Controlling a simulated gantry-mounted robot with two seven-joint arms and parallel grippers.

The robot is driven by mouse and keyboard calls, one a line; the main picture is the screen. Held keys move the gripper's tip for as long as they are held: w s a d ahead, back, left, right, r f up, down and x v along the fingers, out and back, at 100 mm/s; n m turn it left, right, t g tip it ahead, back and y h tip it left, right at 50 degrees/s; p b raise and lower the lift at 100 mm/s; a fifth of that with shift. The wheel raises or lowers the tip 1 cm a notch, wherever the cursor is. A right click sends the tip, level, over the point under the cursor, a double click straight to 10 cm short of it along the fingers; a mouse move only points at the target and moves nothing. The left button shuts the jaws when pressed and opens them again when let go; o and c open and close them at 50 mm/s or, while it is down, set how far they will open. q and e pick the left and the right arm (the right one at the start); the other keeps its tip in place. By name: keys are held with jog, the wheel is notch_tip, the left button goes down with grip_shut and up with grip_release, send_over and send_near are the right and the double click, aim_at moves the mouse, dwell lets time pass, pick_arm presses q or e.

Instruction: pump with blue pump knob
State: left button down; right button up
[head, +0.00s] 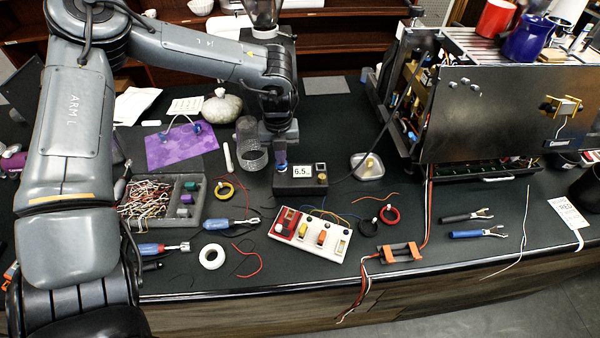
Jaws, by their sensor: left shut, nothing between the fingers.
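A small black box (290,187) with a display reading about 6.5 stands near the middle of the counter. A blue knob (281,154) rises upright from the box's left part. My left gripper (279,137) points straight down directly above the knob, its fingers shut with nothing between them. The fingertips are at or very near the knob's top; I cannot tell whether they touch it. The gripper hides the top of the knob. My right gripper is not in view.
A clear mesh cup (251,150) stands just left of the box, and a small lidded dish (367,167) to its right. A white switch panel (311,235) lies in front. The opened brewer (490,115) fills the right. Wires, tape and pliers (478,232) lie along the front.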

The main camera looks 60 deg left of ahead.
pick_arm(q)
jog(key=shift+r+p, duration=1.25)
jog(key=shift+r, duration=0.6)
jog(key=shift+r+p, duration=0.35)
jog(key=shift+r, duration=0.15)
